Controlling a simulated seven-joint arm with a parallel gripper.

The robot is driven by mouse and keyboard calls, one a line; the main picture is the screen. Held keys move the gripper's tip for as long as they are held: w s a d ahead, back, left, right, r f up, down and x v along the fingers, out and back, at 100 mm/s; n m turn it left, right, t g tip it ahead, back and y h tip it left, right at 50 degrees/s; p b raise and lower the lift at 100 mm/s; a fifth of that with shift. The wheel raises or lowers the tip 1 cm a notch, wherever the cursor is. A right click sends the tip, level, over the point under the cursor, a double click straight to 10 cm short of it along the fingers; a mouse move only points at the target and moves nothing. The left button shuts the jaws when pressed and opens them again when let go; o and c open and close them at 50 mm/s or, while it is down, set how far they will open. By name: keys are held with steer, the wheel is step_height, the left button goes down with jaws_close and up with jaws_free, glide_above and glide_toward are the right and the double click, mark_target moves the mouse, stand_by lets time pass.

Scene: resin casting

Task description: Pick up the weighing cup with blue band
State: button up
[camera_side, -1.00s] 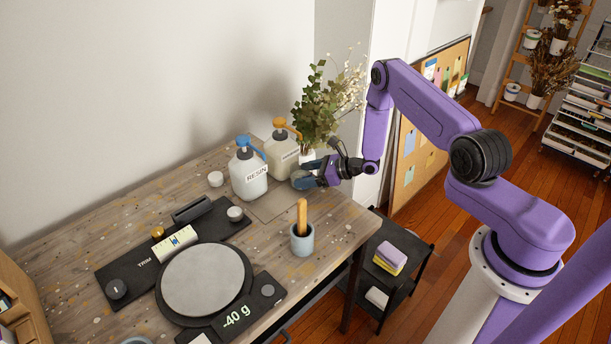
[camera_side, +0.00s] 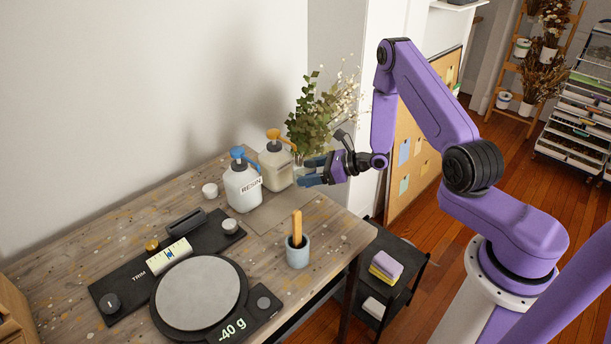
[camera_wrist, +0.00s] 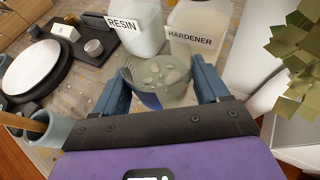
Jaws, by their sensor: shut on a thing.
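The weighing cup (camera_wrist: 158,74) is a clear, see-through cup with a blue band patch low on its left side in the wrist view. It sits between the two fingers of my gripper (camera_wrist: 160,92), which is shut on it. In the side view, my gripper (camera_side: 310,172) is at the far right end of the table, right of the hardener bottle and in front of the plant. There the cup is hard to make out against the fingers and the plant's pale pot.
The resin bottle (camera_side: 242,187) and hardener bottle (camera_side: 276,168) stand close by. A blue-grey pot with a wooden stick (camera_side: 298,256) is nearer the front edge. The scale (camera_side: 200,292) reads -40 g, its pan bare. A leafy plant (camera_side: 318,120) stands behind my gripper.

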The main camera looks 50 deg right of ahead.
steer(key=s+r, duration=0.4)
steer(key=s, duration=0.5)
steer(key=shift+a+r, duration=0.35)
steer(key=shift+r, duration=0.05)
steer(key=shift+s, duration=0.1)
steer(key=shift+c, duration=0.9)
steer(key=s+a+r+n+g+y, duration=0.2)
steer(key=a+r+n+g+y, duration=0.1)
steer(key=r, duration=0.5)
steer(key=shift+a+n+g+y, duration=0.3)
steer(key=shift+n+y, duration=0.3)
steer(key=shift+n, duration=0.3)
steer(key=shift+w, duration=0.1)
